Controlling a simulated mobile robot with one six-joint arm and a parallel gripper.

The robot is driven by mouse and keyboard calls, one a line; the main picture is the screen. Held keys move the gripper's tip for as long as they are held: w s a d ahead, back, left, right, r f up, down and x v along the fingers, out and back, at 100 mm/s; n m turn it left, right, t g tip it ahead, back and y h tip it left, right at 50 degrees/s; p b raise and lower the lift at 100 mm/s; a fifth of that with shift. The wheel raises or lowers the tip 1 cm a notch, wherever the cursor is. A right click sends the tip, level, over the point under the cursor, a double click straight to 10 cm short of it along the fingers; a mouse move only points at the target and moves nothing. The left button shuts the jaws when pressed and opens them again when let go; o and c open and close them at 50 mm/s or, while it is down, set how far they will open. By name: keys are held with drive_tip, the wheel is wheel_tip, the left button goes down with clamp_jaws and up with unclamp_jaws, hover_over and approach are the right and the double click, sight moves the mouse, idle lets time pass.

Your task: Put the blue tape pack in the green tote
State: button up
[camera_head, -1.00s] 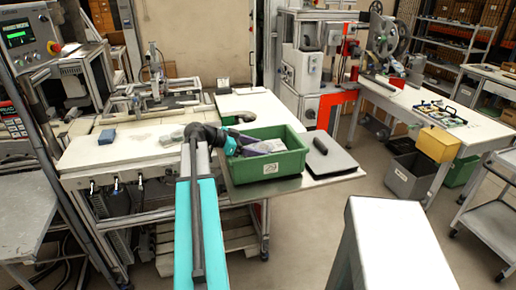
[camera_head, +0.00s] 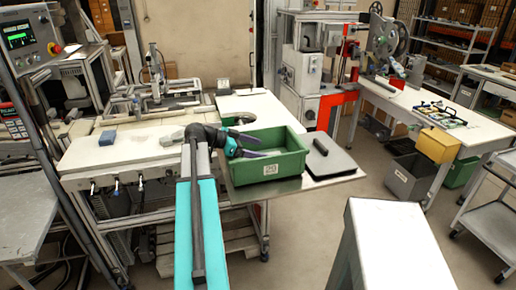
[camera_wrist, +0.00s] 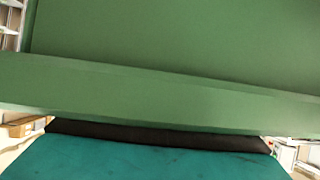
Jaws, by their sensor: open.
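The green tote (camera_head: 267,170) stands on the grey shelf at the front of the bench, its open top facing up. My gripper (camera_head: 266,153) is open and reaches over the tote's left wall, with its dark fingers inside the tote. No pack shows between the fingers; the tote's floor is mostly hidden by its front wall. A small blue block (camera_head: 107,137) lies on the bench at the far left, away from my gripper; I cannot tell whether it is the tape pack. In the wrist view the tote's green wall (camera_wrist: 160,90) fills most of the picture.
A dark flat pad (camera_head: 328,160) with a black cylinder (camera_head: 320,147) on it lies right of the tote. A pale clear pack (camera_head: 172,139) lies on the bench left of my arm. The white bench top behind the tote is largely clear.

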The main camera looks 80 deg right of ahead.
drive_tip(key=shift+r+p, duration=0.45)
drive_tip(key=shift+r, duration=0.05)
drive_tip(key=b+v, duration=0.3)
drive_tip(key=v, duration=0.9)
drive_tip(key=shift+s+f, duration=0.15)
drive_tip(key=shift+f, duration=0.05)
